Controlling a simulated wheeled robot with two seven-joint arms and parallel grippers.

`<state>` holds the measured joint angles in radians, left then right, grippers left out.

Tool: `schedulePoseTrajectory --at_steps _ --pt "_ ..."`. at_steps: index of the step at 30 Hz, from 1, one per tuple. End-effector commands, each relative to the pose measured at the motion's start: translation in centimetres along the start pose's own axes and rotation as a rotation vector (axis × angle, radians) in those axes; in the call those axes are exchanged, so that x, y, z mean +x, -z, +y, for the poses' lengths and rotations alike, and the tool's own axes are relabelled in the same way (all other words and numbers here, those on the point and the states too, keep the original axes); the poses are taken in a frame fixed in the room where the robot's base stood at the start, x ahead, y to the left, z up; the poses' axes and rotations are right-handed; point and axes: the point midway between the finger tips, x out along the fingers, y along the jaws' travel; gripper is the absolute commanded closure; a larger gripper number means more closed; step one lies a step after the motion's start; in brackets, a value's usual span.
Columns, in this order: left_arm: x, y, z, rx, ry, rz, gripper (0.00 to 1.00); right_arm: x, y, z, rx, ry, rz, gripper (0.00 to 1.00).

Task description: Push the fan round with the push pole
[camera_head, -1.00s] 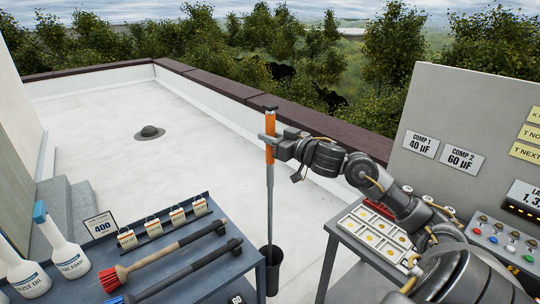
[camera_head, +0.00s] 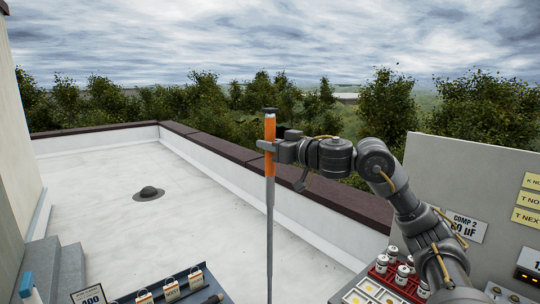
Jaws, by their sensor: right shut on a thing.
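The push pole (camera_head: 270,215) hangs upright in the middle of the head view, a grey shaft with an orange grip and a dark cap on top. My right gripper (camera_head: 268,146) is shut on its orange grip. The pole's lower end is below the picture, so I cannot tell whether it is clear of its holder. The fan is not in view. My left gripper is not in view.
A low parapet (camera_head: 240,155) edges the white roof, with a round dark vent (camera_head: 148,192) on it. A red rack of small bottles (camera_head: 392,270) and a grey panel (camera_head: 480,180) are right.

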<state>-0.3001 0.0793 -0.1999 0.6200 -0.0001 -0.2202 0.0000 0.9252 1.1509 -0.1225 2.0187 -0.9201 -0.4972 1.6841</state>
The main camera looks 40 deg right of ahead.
Motion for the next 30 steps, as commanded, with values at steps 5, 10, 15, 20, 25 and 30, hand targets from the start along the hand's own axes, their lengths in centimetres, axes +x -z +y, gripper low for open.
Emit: schedulePoseTrajectory --at_steps 5,10,15,20,25,30 --pt "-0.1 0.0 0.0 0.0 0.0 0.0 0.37 0.0 0.6 0.0 0.001 0.0 0.003 1.0" --pt "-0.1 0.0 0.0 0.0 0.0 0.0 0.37 0.0 0.6 0.0 0.001 0.0 0.002 1.0" --pt "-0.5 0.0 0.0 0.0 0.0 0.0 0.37 0.0 0.9 0.0 0.001 0.0 0.002 1.0" --pt "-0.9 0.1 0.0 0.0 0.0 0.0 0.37 0.0 1.1 0.0 0.001 0.0 0.001 1.0" --pt "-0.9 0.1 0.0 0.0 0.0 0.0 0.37 0.0 1.1 0.0 0.0 0.0 0.002 1.0" --pt "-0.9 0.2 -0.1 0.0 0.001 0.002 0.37 -0.1 1.1 0.0 0.0 -0.001 0.002 1.0"
